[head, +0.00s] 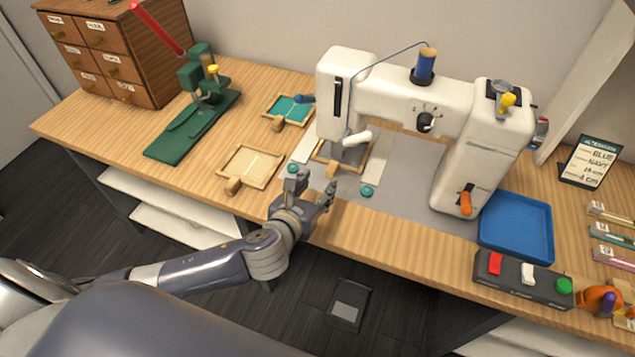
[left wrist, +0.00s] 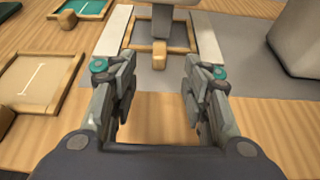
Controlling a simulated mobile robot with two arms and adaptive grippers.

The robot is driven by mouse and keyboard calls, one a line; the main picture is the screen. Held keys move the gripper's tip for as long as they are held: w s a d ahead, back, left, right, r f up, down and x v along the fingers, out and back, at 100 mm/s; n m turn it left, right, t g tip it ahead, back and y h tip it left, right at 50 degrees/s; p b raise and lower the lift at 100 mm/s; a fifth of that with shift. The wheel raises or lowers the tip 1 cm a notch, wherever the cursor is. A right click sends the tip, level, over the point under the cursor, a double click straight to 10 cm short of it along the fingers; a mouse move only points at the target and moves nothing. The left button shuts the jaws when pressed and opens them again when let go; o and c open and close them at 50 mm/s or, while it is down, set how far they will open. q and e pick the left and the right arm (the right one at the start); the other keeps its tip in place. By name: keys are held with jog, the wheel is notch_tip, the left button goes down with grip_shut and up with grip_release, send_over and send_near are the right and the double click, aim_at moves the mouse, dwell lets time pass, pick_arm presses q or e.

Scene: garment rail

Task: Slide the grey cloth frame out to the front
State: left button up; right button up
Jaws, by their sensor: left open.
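The cloth frame under the sewing machine's needle area is a small wooden frame (head: 356,168) with grey cloth. In the left wrist view the frame (left wrist: 182,47) lies straight ahead between two pale strips, with a small wooden block handle (left wrist: 159,48) at its front. The machine's foot hides part of the cloth. My left gripper (head: 312,186) is open and empty at the table's front edge, in front of the frame. In the left wrist view its fingers (left wrist: 160,78) are spread wide, with the handle centred beyond their tips and apart from them. My right gripper is not in view.
The white sewing machine (head: 465,150) stands over the frame. A frame with pale cloth (head: 250,168) and one with teal cloth (head: 288,108) lie to the left. A blue tray (head: 516,226) and a button box (head: 522,283) are at the right.

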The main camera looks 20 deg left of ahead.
aim_at(332, 167)
pick_arm(q)
jog(key=shift+w+f, duration=0.15)
jog(key=shift+w, duration=0.1)
jog(key=x, duration=0.9)
jog(key=shift+w+f, duration=0.2)
jog(key=shift+w, duration=0.15)
jog(key=shift+w+f, duration=0.1)
jog(key=shift+w, duration=0.25)
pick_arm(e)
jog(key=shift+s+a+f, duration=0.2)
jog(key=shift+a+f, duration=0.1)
pick_arm(q)
grip_shut()
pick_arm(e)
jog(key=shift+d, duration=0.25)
